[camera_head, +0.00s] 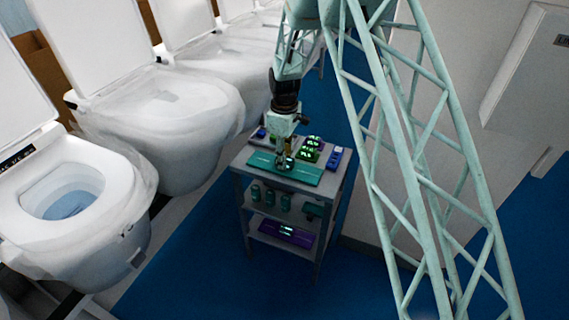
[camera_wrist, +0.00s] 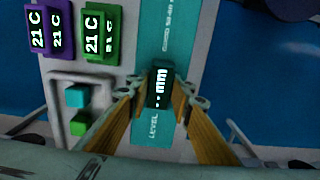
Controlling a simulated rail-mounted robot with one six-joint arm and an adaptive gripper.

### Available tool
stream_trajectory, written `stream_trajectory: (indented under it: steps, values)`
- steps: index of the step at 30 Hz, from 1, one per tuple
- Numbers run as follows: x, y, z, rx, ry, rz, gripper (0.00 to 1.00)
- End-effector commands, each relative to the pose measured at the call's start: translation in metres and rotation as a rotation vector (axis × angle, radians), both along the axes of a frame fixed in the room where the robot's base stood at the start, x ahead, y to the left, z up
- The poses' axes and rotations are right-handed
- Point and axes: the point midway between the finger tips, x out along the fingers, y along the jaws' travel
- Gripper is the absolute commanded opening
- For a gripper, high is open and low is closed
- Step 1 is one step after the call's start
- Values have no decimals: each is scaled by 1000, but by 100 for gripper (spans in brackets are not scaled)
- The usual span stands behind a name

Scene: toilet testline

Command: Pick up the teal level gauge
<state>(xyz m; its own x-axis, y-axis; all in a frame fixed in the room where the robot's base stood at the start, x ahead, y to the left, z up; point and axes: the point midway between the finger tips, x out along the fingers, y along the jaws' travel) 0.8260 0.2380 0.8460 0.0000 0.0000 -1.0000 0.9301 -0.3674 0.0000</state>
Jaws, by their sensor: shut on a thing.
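The teal level gauge (camera_head: 301,173) is a long flat teal bar lying along the near edge of the cart's top. In the wrist view the bar (camera_wrist: 181,30) runs up the picture with "LEVEL" printed on it. A dark raised block (camera_wrist: 160,84) with a lit "mm" display sits at its middle. My gripper (camera_head: 285,161) points down onto the middle of the gauge. In the wrist view my gripper's fingers (camera_wrist: 158,97) stand on both sides of the raised block and are shut on it. I cannot tell whether the bar is lifted clear of the cart top.
The grey cart (camera_head: 243,180) carries green-lit devices (camera_head: 312,142) and a blue one (camera_head: 335,156) behind the gauge. Purple (camera_wrist: 51,32) and green (camera_wrist: 101,33) "21 C" devices stand close left in the wrist view. Toilets (camera_head: 75,195) line the left.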

Motion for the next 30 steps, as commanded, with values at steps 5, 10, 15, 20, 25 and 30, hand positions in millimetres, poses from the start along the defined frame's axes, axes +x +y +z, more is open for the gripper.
stream_trajectory:
  steps: [5,10,15,20,25,30]
  values:
    - [0,0,4,1,-1,0,5]
    - [1,0,14,1,-1,0,5]
    - [0,0,27,1,-1,0,5]
    - [-3,0,37,0,0,1,5]
    - [-19,1,38,0,0,1,5]
    - [-44,2,40,0,0,1,5]
